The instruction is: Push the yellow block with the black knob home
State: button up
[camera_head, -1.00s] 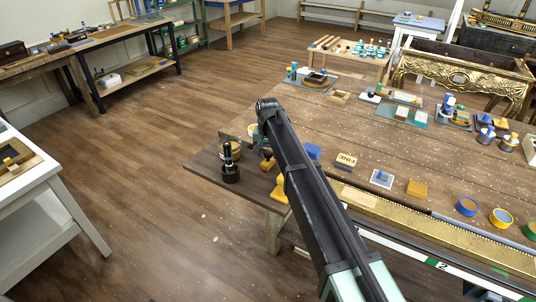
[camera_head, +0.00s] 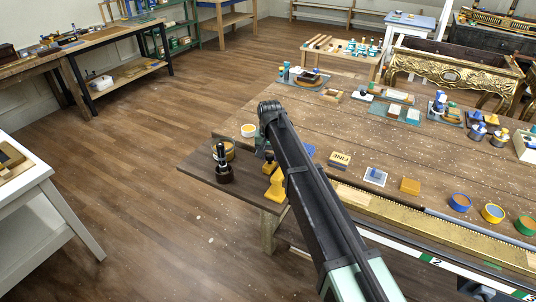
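I cannot single out a yellow block with a black knob for certain. A yellow upright piece (camera_head: 276,187) stands near the left end of the bench, just left of my arm; a small dark part shows behind its top. A plain orange-yellow block (camera_head: 410,186) lies right of my arm, with no knob visible on it. My arm reaches over the bench's left end, and its upper link hides much of what lies beneath. A small part of my gripper (camera_head: 262,146) seems to show beside the link; its fingers cannot be made out.
A label block marked FINE (camera_head: 340,159), a pale square tile (camera_head: 375,176) and several coloured round tins (camera_head: 459,202) are right of my arm. Open floor lies left.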

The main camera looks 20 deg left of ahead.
aim_at(270, 156)
jog(key=o, duration=0.4)
jog(key=shift+c, duration=0.2)
jog(key=shift+r, duration=0.1)
notch_tip(270, 156, up, 11)
jog(key=p, duration=1.1)
jog(key=shift+f, duration=0.2)
